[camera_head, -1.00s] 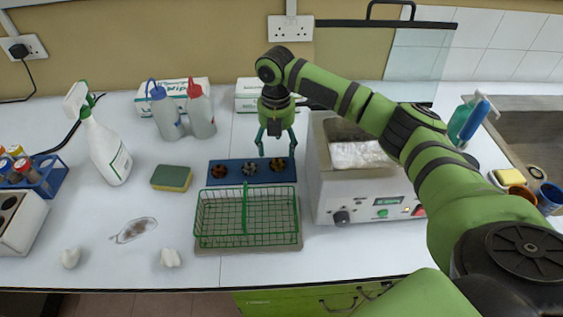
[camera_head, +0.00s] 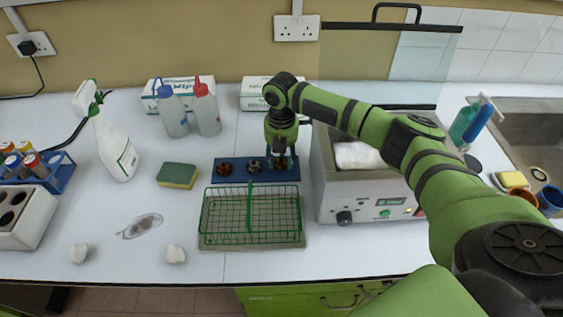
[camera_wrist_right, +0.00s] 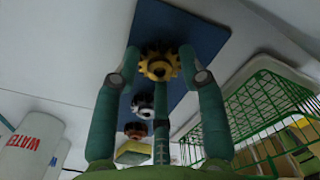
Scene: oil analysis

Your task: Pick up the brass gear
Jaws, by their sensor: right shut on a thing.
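The brass gear (camera_wrist_right: 159,66) is gold and toothed, and sits between the green fingers of my right gripper (camera_wrist_right: 158,62) in the wrist view. My right gripper (camera_head: 281,165) is shut on it at the right end of the blue mat (camera_head: 230,179) in the head view. The fingers largely hide the gear there, and I cannot tell whether it touches the mat. A silver gear (camera_head: 253,167) and a brown copper gear (camera_head: 225,169) lie on the mat to its left. My left gripper is in neither view.
A green wire basket (camera_head: 251,225) stands just in front of the mat. A white heating bath (camera_head: 370,203) is close on the right. Squeeze bottles (camera_head: 207,112) and white boxes (camera_head: 257,91) stand behind.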

